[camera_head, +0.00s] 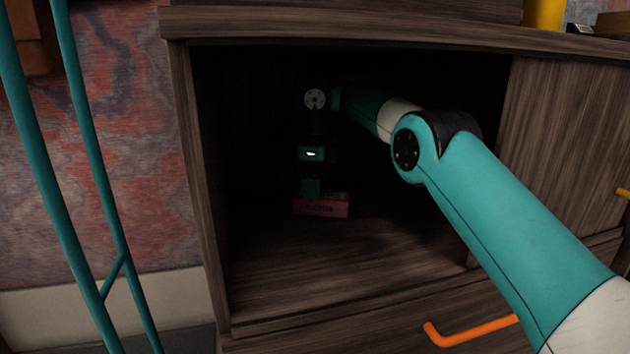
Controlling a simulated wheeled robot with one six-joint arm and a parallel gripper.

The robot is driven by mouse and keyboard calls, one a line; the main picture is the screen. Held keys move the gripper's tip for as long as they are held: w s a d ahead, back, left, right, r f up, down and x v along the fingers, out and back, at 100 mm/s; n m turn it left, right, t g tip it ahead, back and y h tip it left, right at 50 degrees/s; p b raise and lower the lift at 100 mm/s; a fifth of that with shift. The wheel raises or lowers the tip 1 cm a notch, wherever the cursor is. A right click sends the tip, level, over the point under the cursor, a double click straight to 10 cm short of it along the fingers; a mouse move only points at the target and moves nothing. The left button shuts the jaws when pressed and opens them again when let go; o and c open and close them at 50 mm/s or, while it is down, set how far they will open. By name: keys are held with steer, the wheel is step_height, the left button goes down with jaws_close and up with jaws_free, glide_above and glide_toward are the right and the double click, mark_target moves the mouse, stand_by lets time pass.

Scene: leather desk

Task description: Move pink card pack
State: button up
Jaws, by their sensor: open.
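The pink card pack (320,208) lies on the floor of a dark open cabinet compartment, left of its middle. It is a small flat box with dark lettering on its front side. My gripper (312,190) points straight down at the pack's top, inside the compartment. It is open, and its lower end overlaps the pack's upper left part in the picture. The fingers are dark and small, so I cannot tell whether they touch the pack or stand around it.
The wooden cabinet's compartment floor (400,250) is clear around the pack. The cabinet's left side wall (200,170) and top edge (400,38) frame the opening. A closed panel (560,130) stands at right. An orange handle (470,332) sticks out below. Teal bars (90,150) stand at far left.

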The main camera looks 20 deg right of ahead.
step_height(320, 180, down, 4)
steer(key=b, duration=0.3)
steer(key=shift+f, duration=0.1)
steer(key=shift+c, duration=0.2)
steer(key=c, duration=1.1)
